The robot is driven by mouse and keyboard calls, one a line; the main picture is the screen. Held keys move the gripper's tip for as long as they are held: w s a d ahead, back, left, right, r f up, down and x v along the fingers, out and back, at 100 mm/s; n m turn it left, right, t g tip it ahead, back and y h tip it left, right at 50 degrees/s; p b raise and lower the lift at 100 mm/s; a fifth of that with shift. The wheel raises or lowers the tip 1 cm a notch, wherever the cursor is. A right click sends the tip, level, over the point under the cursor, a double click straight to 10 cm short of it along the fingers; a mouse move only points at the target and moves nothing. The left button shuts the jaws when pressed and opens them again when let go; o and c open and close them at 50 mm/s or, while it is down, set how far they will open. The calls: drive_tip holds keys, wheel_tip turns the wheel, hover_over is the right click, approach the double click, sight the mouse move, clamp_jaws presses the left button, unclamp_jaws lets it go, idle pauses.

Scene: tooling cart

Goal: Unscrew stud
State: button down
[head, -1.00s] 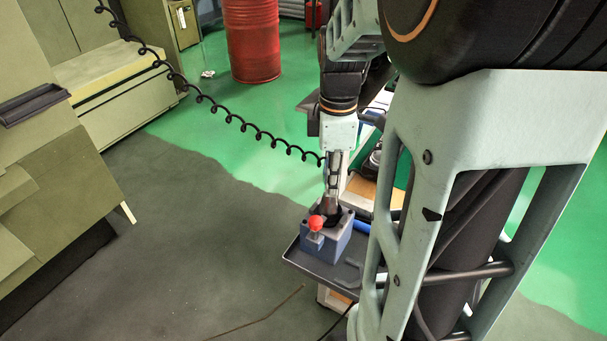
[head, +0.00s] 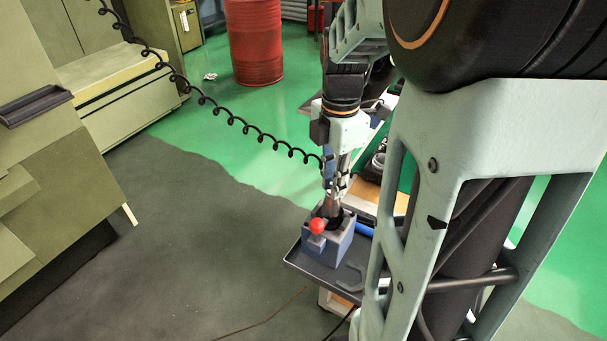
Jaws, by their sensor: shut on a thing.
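My gripper (head: 331,205) points down over a blue-grey block (head: 327,248) and is shut at the block's top. The stud itself is too small or hidden between the fingers to make out. A red ball knob (head: 317,226) on a short grey post stands at the block's front, just beside my fingertips. The block sits on a dark grey tray (head: 298,262) of the tooling cart.
A coiled black cable (head: 245,128) hangs from the upper left to my wrist. My own arm covers much of the cart at right. A red drum (head: 255,45) stands behind on the green floor. Olive machine cabinets (head: 75,170) stand at left, with open floor between.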

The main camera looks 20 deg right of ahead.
drive_tip(key=n, duration=0.6)
idle(0.3)
drive_tip(key=c, duration=1.8)
unclamp_jaws()
drive_tip(key=shift+o, duration=0.2)
